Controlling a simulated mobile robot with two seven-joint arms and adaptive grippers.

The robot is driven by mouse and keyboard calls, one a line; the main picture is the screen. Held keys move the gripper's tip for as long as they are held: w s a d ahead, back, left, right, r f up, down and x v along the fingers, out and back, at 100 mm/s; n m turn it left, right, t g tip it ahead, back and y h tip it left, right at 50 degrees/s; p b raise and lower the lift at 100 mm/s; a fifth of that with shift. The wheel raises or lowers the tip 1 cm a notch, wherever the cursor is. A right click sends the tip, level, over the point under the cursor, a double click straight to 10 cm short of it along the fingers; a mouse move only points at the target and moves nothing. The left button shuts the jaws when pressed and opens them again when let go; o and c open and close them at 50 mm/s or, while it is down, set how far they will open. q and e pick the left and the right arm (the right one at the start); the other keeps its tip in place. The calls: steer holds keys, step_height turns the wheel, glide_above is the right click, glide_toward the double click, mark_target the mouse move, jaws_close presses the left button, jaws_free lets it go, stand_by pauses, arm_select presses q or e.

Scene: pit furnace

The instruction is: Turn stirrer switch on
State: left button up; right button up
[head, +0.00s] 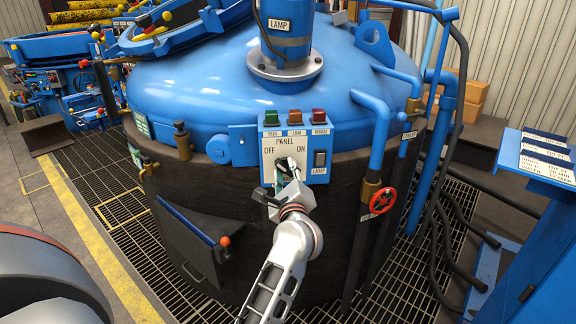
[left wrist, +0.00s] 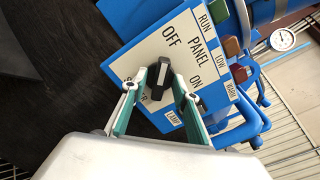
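The stirrer switch (left wrist: 158,80) is a black rotary knob with a pale pointer mark, on a cream panel (left wrist: 190,47) marked OFF, PANEL and ON. In the head view the panel (head: 296,147) is on the front of the blue vessel, and my gripper largely hides the knob. My left gripper (head: 283,172) is at the panel. In the left wrist view its two green-edged fingers (left wrist: 158,76) stand on either side of the knob, very close to it. I cannot tell whether they touch it. A label below the knob is partly covered. My right gripper is not in view.
Green, amber and red lamps (head: 295,116) top the panel, and a lamp switch (head: 320,158) is at its right. Blue pipes and a red handwheel (head: 383,201) stand to the right. A dark hatch with a blue bar (head: 187,221) is lower left.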

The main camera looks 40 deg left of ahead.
arm_select(q)
steer(key=shift+w+a, duration=0.2)
steer(key=shift+s, duration=0.1)
steer(key=shift+c, duration=0.7)
jaws_close()
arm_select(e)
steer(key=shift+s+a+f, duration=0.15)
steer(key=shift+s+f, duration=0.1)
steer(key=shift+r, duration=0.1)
